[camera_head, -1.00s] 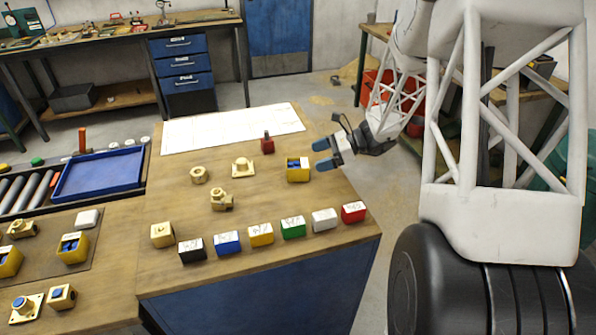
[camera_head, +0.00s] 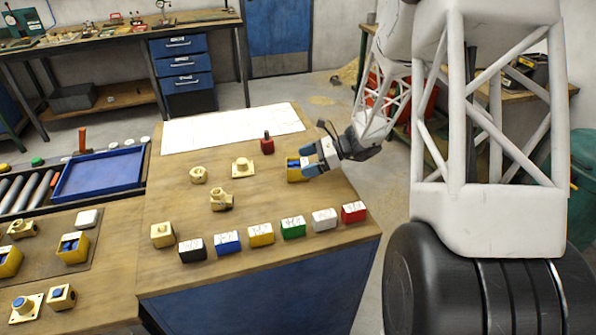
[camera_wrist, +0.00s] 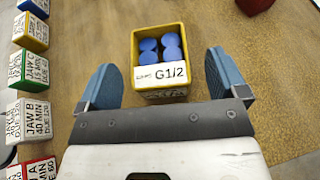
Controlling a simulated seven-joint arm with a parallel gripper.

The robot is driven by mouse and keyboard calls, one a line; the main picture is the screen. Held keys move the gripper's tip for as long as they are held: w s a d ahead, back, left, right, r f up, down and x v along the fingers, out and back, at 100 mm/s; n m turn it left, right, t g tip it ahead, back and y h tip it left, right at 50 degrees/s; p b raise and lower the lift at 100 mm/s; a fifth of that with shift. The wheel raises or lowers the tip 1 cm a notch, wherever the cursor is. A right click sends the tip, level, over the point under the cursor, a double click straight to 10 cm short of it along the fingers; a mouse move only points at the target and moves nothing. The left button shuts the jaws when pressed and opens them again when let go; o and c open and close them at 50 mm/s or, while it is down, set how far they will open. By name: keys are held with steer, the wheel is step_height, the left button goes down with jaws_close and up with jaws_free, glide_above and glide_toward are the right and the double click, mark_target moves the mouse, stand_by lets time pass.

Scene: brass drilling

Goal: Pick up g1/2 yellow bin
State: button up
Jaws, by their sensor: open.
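The yellow bin (camera_wrist: 161,89) has a white label reading G1/2 and holds several blue round pieces (camera_wrist: 160,47). It stands upright on the wooden table, ahead of and between the two blue fingertips in the wrist view. In the head view the yellow bin (camera_head: 293,173) is partly hidden by my gripper (camera_head: 307,161). In the wrist view my gripper (camera_wrist: 160,80) is open, one finger to each side of the bin, with clear gaps. I cannot tell how high the fingertips are above the table. Nothing is held.
A row of coloured labelled blocks (camera_head: 261,234) stands along the table's front. Brass fittings (camera_head: 221,200) and a red piece (camera_head: 267,143) stand on the table. A white sheet (camera_head: 232,127) lies at the back. A blue tray (camera_head: 99,174) is at the left. Bare wood surrounds the bin.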

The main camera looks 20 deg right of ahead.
mark_target(302, 163)
steer(key=shift+x, duration=1.55)
steer(key=c, duration=1)
steer(key=shift+c, duration=0.2)
step_height(302, 163, up, 10)
